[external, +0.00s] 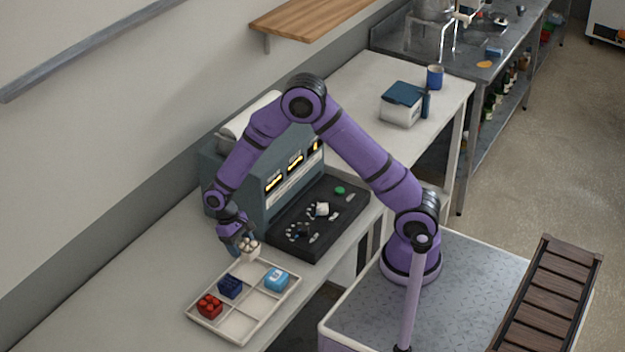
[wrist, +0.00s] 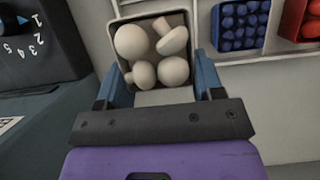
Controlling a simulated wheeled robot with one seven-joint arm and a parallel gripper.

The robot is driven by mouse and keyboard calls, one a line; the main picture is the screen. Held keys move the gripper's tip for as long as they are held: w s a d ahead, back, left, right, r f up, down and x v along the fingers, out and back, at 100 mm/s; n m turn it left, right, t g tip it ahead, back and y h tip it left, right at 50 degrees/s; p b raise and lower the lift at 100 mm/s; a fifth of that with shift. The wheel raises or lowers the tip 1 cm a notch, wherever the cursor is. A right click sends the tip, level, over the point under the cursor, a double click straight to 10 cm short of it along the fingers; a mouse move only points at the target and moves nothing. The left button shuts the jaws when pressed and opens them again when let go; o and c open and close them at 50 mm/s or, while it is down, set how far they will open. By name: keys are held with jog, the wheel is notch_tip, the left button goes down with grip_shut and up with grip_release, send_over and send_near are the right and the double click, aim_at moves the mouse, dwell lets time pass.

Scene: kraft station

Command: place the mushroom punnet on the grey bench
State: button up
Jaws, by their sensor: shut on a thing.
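The mushroom punnet (wrist: 153,55) is a small pale tub with several cream mushrooms. It sits between the blue fingers of my gripper (wrist: 153,88), which is shut on it. In the external view the punnet (external: 250,250) is under my gripper (external: 242,244), by the far end of the white divided tray (external: 243,338). The wrist view shows the punnet beside the tray's edge; its height over the surface is unclear. The pale grey bench top (external: 105,305) runs under the tray and the machine. Part of the punnet is hidden by the fingers.
The tray holds a red punnet (external: 209,306), a dark blue punnet (external: 230,286) and a light blue box (external: 277,279). A grey-green machine (external: 235,185) with a black panel (external: 335,215) stands close behind. The bench left of the tray is clear.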

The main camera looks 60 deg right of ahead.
aim_at(247, 271)
jog(key=shift+f, duration=3.45)
jog(key=shift+f, duration=0.3)
jog(key=o, duration=1.1)
jog(key=shift+r, duration=0.1)
